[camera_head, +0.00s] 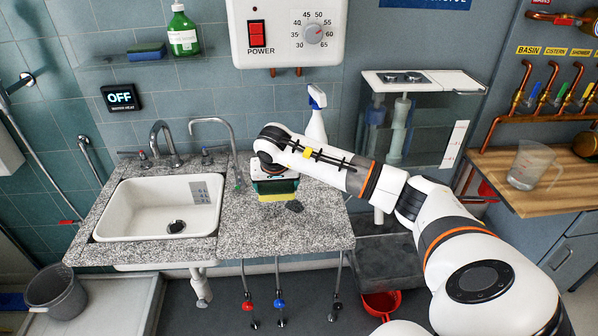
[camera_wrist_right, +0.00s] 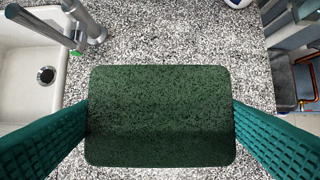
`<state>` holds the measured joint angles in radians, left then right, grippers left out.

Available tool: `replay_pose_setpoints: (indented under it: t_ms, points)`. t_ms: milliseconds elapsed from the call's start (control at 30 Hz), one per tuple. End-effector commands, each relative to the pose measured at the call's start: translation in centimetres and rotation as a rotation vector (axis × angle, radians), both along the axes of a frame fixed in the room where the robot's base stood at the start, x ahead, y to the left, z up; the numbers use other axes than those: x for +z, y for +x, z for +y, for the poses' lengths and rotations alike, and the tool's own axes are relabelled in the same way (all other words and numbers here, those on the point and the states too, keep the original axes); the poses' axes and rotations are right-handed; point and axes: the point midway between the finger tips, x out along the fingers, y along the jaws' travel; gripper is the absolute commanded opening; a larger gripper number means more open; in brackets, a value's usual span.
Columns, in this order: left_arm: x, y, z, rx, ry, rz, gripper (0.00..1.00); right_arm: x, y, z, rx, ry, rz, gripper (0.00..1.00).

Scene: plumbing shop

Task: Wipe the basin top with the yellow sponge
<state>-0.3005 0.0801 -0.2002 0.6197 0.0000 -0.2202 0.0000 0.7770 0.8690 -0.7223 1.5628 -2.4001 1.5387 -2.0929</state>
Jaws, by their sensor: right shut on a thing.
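The yellow sponge (camera_head: 277,197) shows a yellow lower layer in the head view. Its dark green scouring top (camera_wrist_right: 160,115) fills the middle of the right wrist view. My right gripper (camera_head: 275,184) is shut on it, with a teal finger pressed to each short end. It is over the speckled granite basin top (camera_head: 240,232), right of the white sink bowl (camera_head: 140,222). I cannot tell whether the sponge touches the stone. A dark grey patch (camera_head: 295,206), a stain or a shadow, lies just right of the sponge. My left gripper is out of view.
Two faucets (camera_head: 215,124) rise along the back of the basin top. A white spray bottle (camera_head: 317,115) stands at the back right. A blue-topped sponge (camera_head: 146,51) and a green bottle (camera_head: 183,32) sit on the shelf. The front granite is clear.

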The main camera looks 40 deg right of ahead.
Motion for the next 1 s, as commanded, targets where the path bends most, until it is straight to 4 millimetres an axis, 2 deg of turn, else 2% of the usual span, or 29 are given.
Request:
replay_pose_setpoints:
  t_ms: [33,300,1000]
  points:
    - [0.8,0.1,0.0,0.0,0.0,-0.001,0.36,0.9,-0.4,0.2,0.002,-0.002,0.0,0.65]
    - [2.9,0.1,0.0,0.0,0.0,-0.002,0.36,2.9,-2.5,1.7,0.001,-0.002,0.0,0.65]
    - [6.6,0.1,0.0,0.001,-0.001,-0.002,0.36,7.6,-7.5,5.4,0.001,0.0,0.0,0.65]
